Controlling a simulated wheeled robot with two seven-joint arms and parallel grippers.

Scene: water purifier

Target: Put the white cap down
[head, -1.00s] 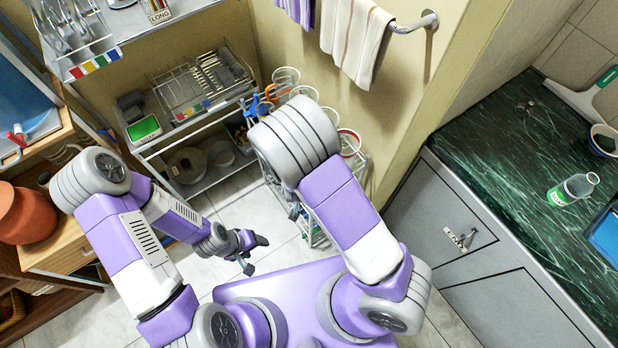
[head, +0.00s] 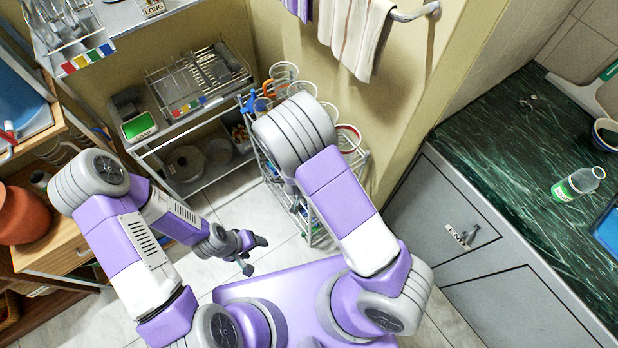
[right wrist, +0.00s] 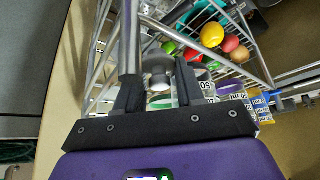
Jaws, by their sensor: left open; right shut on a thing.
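My left gripper (head: 250,252) is open and empty, hanging low over the tiled floor. My right gripper (right wrist: 158,92) is hidden in the head view behind my own arm. In the right wrist view its two dark fingers are shut on a small, pale grey-white round thing, the white cap (right wrist: 157,68). The cap is held above a wire rack, with cups or jars below it.
A wire rack cart (head: 300,205) with several cups stands against the wall beside my right arm. A metal shelf cart (head: 190,135) stands at its left. A green-labelled clear bottle (head: 579,184) stands on the dark green counter (head: 500,140) at right, which has bare room.

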